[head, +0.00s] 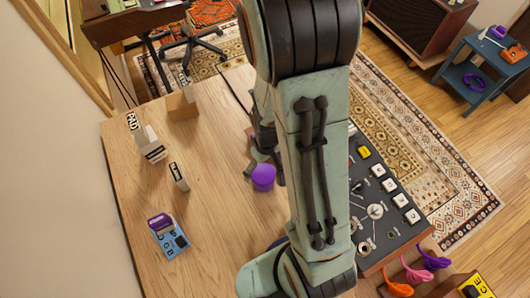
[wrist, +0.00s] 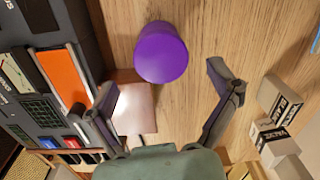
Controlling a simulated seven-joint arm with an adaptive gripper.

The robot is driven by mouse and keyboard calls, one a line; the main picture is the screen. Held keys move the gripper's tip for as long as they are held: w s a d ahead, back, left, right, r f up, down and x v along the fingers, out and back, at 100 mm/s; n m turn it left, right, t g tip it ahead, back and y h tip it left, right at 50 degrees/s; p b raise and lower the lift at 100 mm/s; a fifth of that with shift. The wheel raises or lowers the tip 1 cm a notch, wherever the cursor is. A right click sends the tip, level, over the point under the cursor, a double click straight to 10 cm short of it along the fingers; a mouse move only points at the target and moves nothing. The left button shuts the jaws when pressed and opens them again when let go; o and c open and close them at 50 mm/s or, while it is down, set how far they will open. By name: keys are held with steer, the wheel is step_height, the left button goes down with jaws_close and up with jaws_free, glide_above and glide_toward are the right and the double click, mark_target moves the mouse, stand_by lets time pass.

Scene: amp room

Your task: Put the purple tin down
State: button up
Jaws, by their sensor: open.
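The purple tin (head: 263,177) stands on the wooden table (head: 225,215), just left of my arm in the head view. In the wrist view the purple tin (wrist: 161,52) is ahead of the fingertips, near the gap between them, with bare wood showing around much of it. My gripper (wrist: 163,82) is open, its two fingers spread wide with nothing between them. In the head view my gripper (head: 265,150) is beside the tin and partly hidden by my arm. I see no finger touching the tin.
A blue box with a purple top (head: 170,238) lies at the table's left. Small labelled boxes (head: 180,177) and a tan block (head: 182,104) stand nearby. A dark panel of knobs (head: 375,205) borders the right side. Bare wood lies left of the tin.

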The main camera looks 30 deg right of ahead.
mark_target(265, 173)
step_height(265, 173, up, 6)
steer(key=shift+d+r, duration=0.1)
steer(key=s+a+r, duration=0.4)
steer(key=r, duration=0.3)
steer(key=shift+s+y, duration=0.25)
steer(key=shift+y, duration=0.05)
steer(key=shift+o, duration=0.7)
steer(key=s+a+r+m, duration=0.1)
steer(key=s+a+r, duration=0.1)
steer(key=s, duration=0.3)
steer(key=shift+s+r, duration=0.35)
steer(key=shift+r, duration=0.5)
steer(key=shift+s, duration=0.35)
